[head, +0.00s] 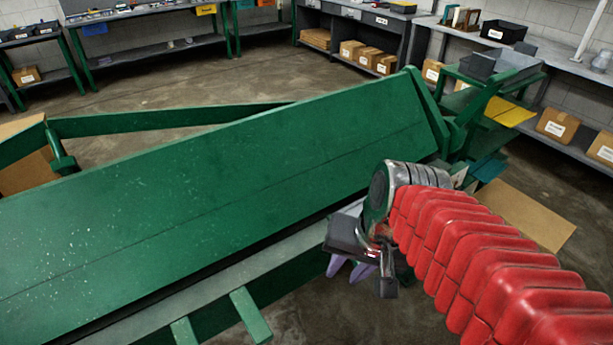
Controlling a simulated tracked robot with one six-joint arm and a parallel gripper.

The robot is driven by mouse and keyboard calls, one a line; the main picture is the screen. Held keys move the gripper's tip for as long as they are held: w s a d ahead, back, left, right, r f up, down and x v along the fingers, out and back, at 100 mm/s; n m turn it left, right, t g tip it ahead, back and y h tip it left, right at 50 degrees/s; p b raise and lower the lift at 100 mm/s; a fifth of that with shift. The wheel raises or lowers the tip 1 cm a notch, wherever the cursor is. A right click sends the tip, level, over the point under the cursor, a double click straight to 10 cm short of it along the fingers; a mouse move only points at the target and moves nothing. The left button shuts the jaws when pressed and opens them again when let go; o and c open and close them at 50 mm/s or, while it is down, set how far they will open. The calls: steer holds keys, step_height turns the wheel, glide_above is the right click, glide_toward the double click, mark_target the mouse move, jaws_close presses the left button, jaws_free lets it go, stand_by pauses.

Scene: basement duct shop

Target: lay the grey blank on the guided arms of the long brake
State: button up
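The long brake (225,160) is a big green machine that runs from the lower left to the upper right. Two short green arms (250,315) stick out from its front edge at the bottom of the head view; the left one (184,332) is cut off by the frame. My gripper (350,269) is in front of the brake, right of these arms, and points down. Its two purple fingertips show apart, with nothing seen between them. I cannot make out the grey blank; my red-sleeved arm and gripper hide part of the area.
A tan sheet (525,215) lies at the right, partly behind my arm. A yellow piece (509,112) sits by the brake's right end. Benches and shelves with cardboard boxes (557,125) line the walls. Open concrete floor (200,75) lies behind the brake.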

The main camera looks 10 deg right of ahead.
steer(key=r+n+t, duration=0.1)
steer(key=r+n+h, duration=0.1)
steer(key=r+n, duration=0.1)
steer(key=r+n+t, duration=0.1)
steer(key=n, duration=0.1)
steer(key=shift+a+r+t, duration=0.3)
steer(key=shift+a, duration=0.1)
steer(key=shift+s+d, duration=0.1)
